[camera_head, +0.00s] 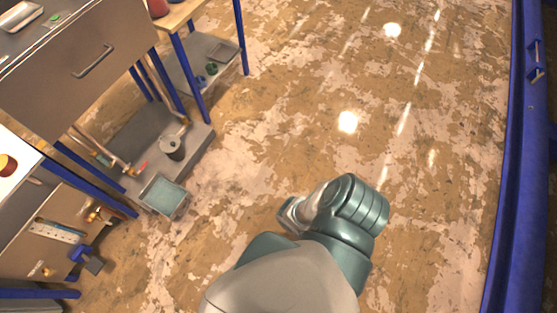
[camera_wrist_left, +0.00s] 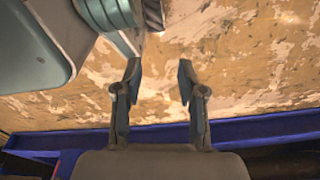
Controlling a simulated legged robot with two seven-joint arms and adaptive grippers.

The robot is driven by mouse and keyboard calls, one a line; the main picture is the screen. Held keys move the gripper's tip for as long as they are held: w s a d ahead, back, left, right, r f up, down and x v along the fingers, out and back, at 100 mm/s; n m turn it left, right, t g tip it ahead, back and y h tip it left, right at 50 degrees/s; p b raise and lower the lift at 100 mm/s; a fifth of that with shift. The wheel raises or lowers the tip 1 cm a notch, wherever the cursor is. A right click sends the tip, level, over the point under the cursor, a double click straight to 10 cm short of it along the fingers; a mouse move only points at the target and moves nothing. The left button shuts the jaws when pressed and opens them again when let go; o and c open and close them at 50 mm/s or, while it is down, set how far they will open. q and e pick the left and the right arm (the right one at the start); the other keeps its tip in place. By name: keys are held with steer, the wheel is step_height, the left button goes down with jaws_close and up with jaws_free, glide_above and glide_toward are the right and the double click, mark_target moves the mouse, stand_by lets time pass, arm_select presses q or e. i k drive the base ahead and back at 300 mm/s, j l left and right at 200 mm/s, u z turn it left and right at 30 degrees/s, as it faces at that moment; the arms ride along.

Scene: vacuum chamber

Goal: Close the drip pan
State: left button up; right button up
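A small, shallow square pan (camera_head: 163,195) with a grey-green inside sits low at the left in the head view. It sticks out from the front edge of a low grey base (camera_head: 197,141); I take it to be the drip pan. My left gripper (camera_wrist_left: 159,80) shows in the left wrist view, open and empty, its two fingers apart above bare floor. In the head view one of my arms reaches in from the bottom middle, well to the right of the pan; no gripper fingers show there. My right gripper is not in view.
A workbench with a handled drawer (camera_head: 95,60) and blue legs stands at the upper left. A grey cylinder (camera_head: 172,148) stands on the low base. A panel with fittings (camera_head: 60,232) is at the lower left. A blue frame (camera_head: 517,170) borders the right. The worn floor between is clear.

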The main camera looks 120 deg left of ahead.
mark_target(166, 197)
steer(key=i+l+u, duration=0.1)
steer(key=u, duration=1.55)
